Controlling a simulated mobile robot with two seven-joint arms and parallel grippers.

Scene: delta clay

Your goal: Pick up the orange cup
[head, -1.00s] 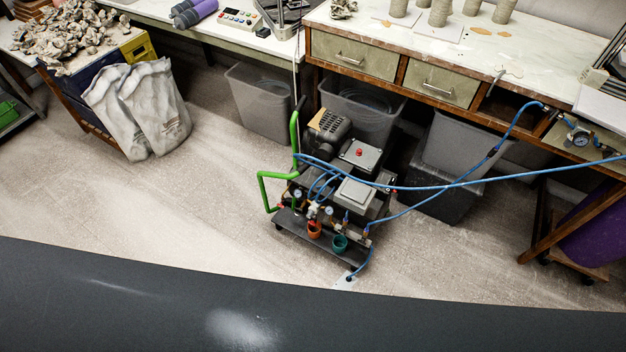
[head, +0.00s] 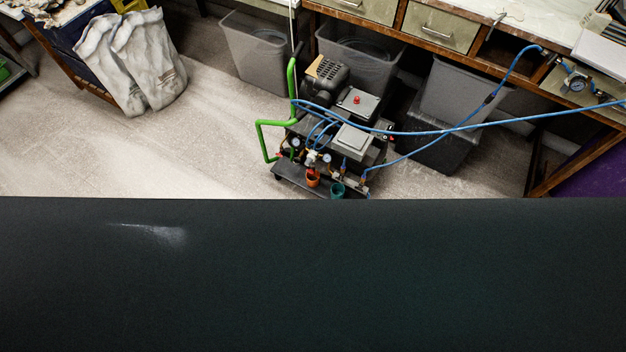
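A small orange cup-shaped object (head: 313,178) shows at the front of a compressor cart on the floor, in the head view. I cannot tell whether it is a loose cup or a part of the cart. A teal cup-shaped object (head: 337,189) is just right of it. No other orange cup shows. Neither of my grippers is in view.
A dark, bare surface (head: 330,275) fills the lower part of the view. Beyond it stand the cart (head: 350,140) with blue hoses, pale sacks (head: 145,65), grey bins (head: 253,60) and a workbench with drawers (head: 440,25). The floor at left is clear.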

